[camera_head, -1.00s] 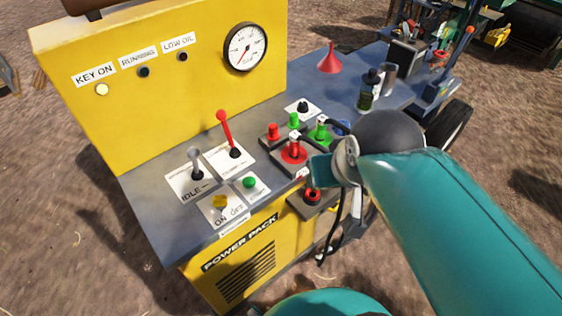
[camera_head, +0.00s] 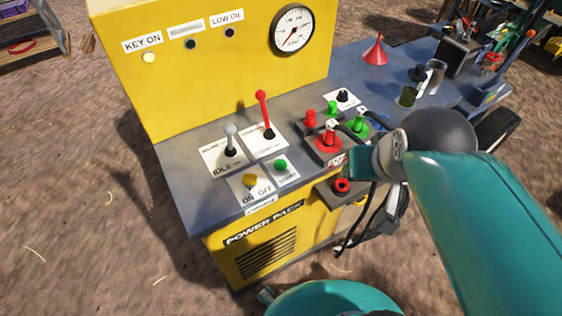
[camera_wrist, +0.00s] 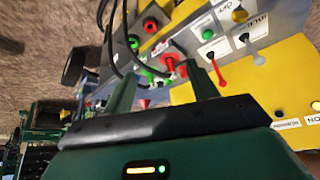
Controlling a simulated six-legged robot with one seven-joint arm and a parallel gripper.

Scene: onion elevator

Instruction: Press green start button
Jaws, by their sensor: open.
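The green start button (camera_head: 280,165) sits on a white label on the grey top of the yellow power pack (camera_head: 330,225), right of the yellow ON/OFF switch (camera_head: 250,181). In the wrist view the green button (camera_wrist: 208,34) shows near the top, beyond the fingers. My gripper (camera_wrist: 165,88) is open and empty, its two dark green fingers apart above the panel. In the head view my arm reaches in from the right, and its end is right of the button, near the red and green connectors; the fingers are mostly hidden there.
A red lever (camera_head: 263,113) and a grey IDLE lever (camera_head: 231,140) stand behind the button. Red connectors (camera_head: 328,142) and green connectors (camera_head: 361,122) with black cables lie to the right. A gauge (camera_head: 292,30) is on the yellow back panel. A red funnel (camera_head: 375,51) stands farther right.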

